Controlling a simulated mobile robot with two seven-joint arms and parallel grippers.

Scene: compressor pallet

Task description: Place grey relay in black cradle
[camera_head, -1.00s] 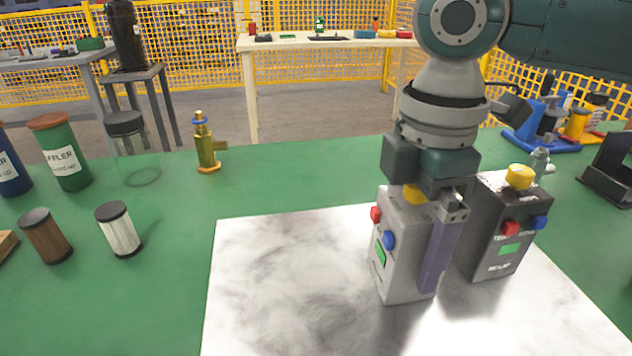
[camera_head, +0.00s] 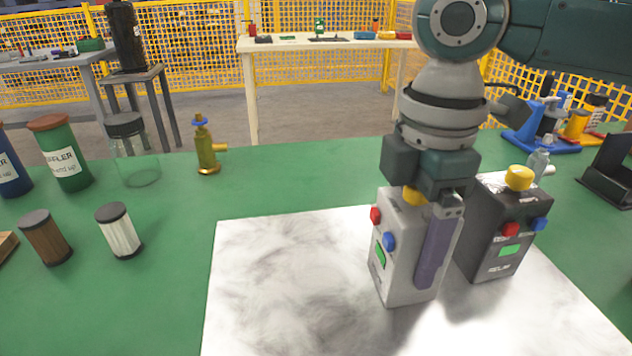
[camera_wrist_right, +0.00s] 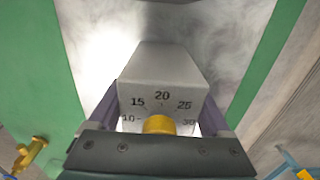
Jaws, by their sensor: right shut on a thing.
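The grey relay (camera_head: 397,262) stands on the white marbled mat, with a red and a blue button and a green display on its face. My right gripper (camera_head: 430,235) is over it from above and shut on it, one finger flat along its right side. In the right wrist view the relay (camera_wrist_right: 160,75) sits between both fingers, its dial and yellow knob towards me. A black cradle (camera_head: 607,180) stands at the right edge of the green table, partly cut off and empty in what shows. My left gripper is not in view.
A dark relay (camera_head: 490,255) with a yellow knob stands close right of the gripper. The white mat (camera_head: 280,290) is clear on the left. A brass valve (camera_head: 206,150), jars and filters stand at left. A blue fixture (camera_head: 540,135) stands behind right.

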